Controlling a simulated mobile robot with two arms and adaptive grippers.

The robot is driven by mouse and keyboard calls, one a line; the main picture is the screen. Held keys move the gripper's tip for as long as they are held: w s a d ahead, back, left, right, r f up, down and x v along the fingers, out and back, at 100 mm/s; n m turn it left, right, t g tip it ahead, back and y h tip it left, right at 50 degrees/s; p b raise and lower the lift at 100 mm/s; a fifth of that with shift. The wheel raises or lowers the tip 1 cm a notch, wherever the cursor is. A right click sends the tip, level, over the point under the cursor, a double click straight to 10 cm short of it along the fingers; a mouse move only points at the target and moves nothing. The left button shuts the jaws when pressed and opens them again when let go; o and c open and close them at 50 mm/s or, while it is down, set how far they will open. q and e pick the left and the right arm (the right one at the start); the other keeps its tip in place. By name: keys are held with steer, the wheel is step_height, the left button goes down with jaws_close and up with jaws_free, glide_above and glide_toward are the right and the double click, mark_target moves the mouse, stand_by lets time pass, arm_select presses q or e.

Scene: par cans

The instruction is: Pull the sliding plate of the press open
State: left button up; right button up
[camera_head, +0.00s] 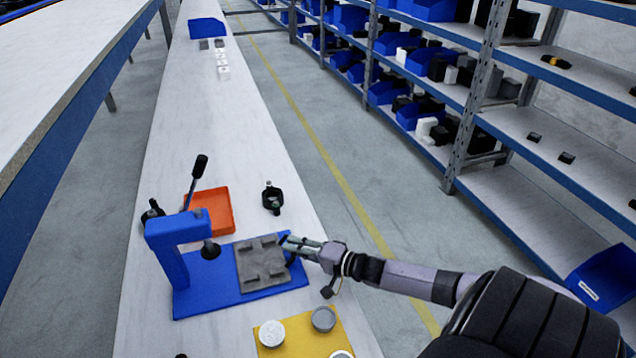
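The blue press (176,246) stands on the long white bench, with its black-handled lever (196,178) raised. Its grey sliding plate (257,258), with raised blocks on top, lies on the blue base to the right of the press's dark round head (210,250). My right gripper (289,250) comes in from the right and is at the plate's right edge. Its fingertips are small and dark here, so I cannot tell whether they are closed on the plate's edge or only beside it. My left gripper is not in view.
An orange tray (221,206) sits behind the press, with a small black fixture (272,197) to its right. A yellow board (304,337) with round pieces lies in front. A blue bin (206,28) stands at the bench's far end. Shelves (560,150) stand across the aisle.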

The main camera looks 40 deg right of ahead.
steer(key=v, duration=1)
steer(key=shift+s+d, duration=0.1)
steer(key=shift+s, duration=0.05)
steer(key=shift+s, duration=0.1)
